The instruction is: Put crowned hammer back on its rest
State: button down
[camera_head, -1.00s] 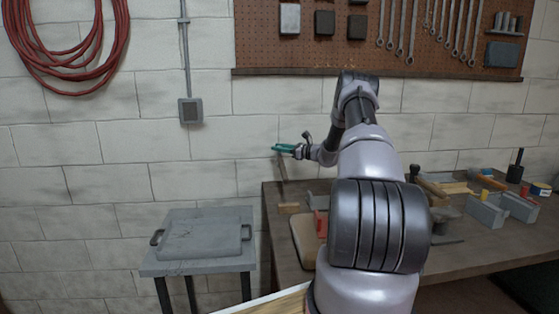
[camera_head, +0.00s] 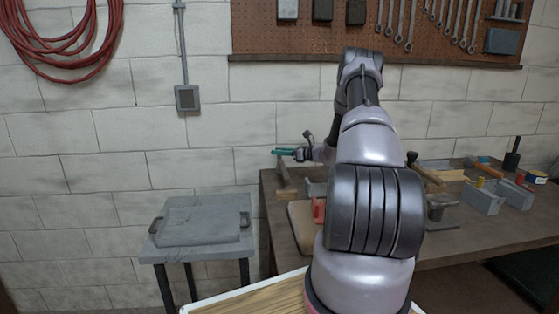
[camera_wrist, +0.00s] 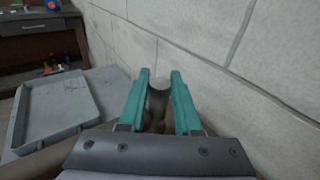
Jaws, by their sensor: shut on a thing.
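My gripper (camera_head: 285,151) is at the back left corner of the workbench, in front of the block wall. Its teal jaws, seen in the wrist view (camera_wrist: 158,98), are shut on a dark, round, upright shaft with a pale grey end. I take this to be the crowned hammer (camera_head: 282,172). In the head view its brown length hangs below the jaws toward the bench. Its lower end is close to a small wooden block (camera_head: 288,194); I cannot tell whether they touch. The hammer's head is not clear, and I cannot make out its rest.
A grey side table (camera_head: 197,252) with a shallow grey tray (camera_head: 200,236) stands left of the workbench (camera_head: 480,235). A red piece (camera_head: 318,210) and a tan pad (camera_head: 303,228) lie near my arm. Other tools and grey blocks (camera_head: 483,199) occupy the bench's right side.

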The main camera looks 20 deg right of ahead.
aim_at(279, 158)
jog(key=shift+f, duration=1.5)
jog(key=c, duration=0.6)
grip_release()
jog(key=shift+f, duration=0.15)
